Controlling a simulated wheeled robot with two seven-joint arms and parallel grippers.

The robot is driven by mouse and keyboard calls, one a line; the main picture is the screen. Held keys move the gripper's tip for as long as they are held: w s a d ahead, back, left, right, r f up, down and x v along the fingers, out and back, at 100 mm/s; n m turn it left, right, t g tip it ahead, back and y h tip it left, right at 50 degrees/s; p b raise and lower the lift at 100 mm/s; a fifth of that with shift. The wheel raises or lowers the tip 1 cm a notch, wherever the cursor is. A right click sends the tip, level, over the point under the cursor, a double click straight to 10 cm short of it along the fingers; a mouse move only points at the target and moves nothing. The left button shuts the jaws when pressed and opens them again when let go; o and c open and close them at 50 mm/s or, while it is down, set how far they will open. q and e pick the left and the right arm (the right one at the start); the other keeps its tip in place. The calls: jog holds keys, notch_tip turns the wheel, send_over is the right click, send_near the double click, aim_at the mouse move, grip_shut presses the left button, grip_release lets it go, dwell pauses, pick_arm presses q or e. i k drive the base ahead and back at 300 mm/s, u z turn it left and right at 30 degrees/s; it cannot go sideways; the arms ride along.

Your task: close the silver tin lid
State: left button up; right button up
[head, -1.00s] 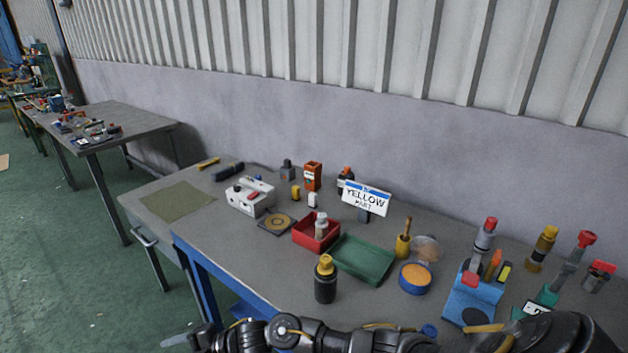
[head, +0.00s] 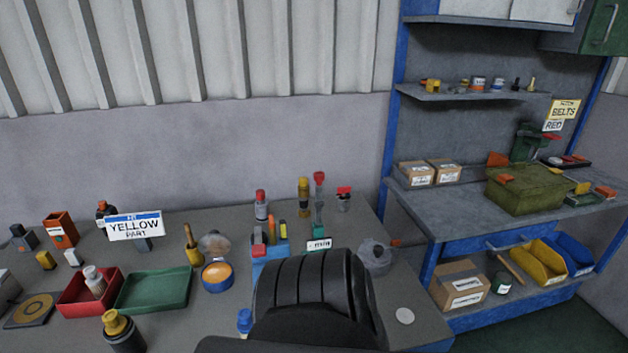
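A small round tin (head: 217,276) with a blue side and orange contents stands open on the grey workbench, left of the picture's middle. A round silver-grey lid (head: 214,242) stands tilted up just behind it, at its rear edge; whether it is hinged to the tin I cannot tell. A black ribbed link of my own arm fills the lower middle, to the right of the tin and apart from it. Neither of my grippers shows in the head view.
A green tray (head: 153,289) and a red tray (head: 89,291) lie left of the tin. A yellow wooden-handled tool (head: 192,247) stands close beside it. A blue holder (head: 270,249) with tools stands to the right, and a grey lidded pot (head: 375,257) stands further right.

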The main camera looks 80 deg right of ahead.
aim_at(213, 245)
jog(key=u, duration=0.55)
jog(key=k, duration=0.95)
jog(key=z, duration=1.4)
jog(key=i, duration=0.5)
